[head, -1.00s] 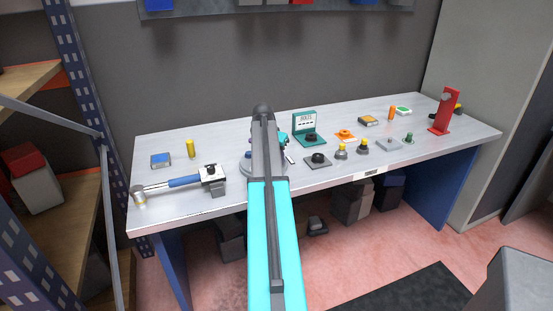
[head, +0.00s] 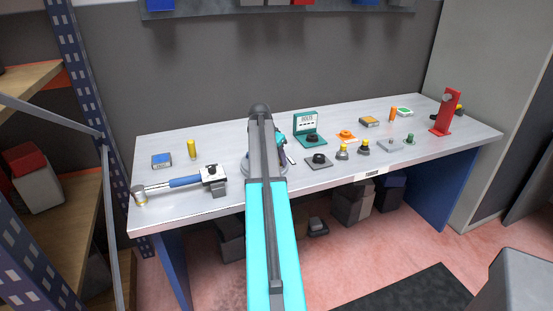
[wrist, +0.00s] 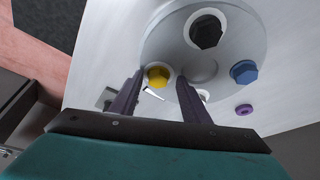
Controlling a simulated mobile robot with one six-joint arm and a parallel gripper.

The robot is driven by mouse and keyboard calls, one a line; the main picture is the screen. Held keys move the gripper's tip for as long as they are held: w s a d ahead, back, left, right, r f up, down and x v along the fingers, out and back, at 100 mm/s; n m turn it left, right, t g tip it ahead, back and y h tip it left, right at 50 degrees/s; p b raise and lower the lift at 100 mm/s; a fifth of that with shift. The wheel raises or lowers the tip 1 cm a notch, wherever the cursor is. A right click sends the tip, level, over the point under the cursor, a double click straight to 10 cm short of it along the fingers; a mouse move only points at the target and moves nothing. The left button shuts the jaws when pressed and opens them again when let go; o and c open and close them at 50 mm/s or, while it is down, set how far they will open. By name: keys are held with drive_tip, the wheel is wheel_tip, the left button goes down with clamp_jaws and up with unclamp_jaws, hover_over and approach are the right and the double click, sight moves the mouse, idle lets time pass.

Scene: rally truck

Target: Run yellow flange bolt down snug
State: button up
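In the wrist view, a round grey flange (wrist: 240,42) lies on the bench with coloured bolt heads around its raised centre. The yellow flange bolt (wrist: 158,76) is at its left side. A black bolt (wrist: 206,32) and a blue bolt (wrist: 243,72) also sit on it. My gripper (wrist: 160,78) is open, one dark finger on each side of the yellow bolt. Small gaps seem to show between bolt and fingers; I cannot tell whether either touches. In the head view, my arm hides most of the flange and the gripper.
A torque wrench with a blue grip (head: 185,181) lies at the bench's left. A blue box (head: 161,161) and a yellow cylinder (head: 192,149) stand behind it. A purple ring (wrist: 244,109) lies near the flange. Several small parts and a red stand (head: 446,113) occupy the right side.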

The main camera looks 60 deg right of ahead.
drive_tip(key=shift+s+d, duration=0.1)
drive_tip(key=shift+r, duration=0.15)
drive_tip(key=shift+a+r, duration=0.2)
drive_tip(key=shift+r, duration=0.2)
drive_tip(key=b+v, duration=0.2)
drive_tip(key=v, duration=1)
drive_tip(key=shift+a+r, duration=0.2)
drive_tip(key=shift+r, duration=0.1)
drive_tip(key=shift+r, duration=0.15)
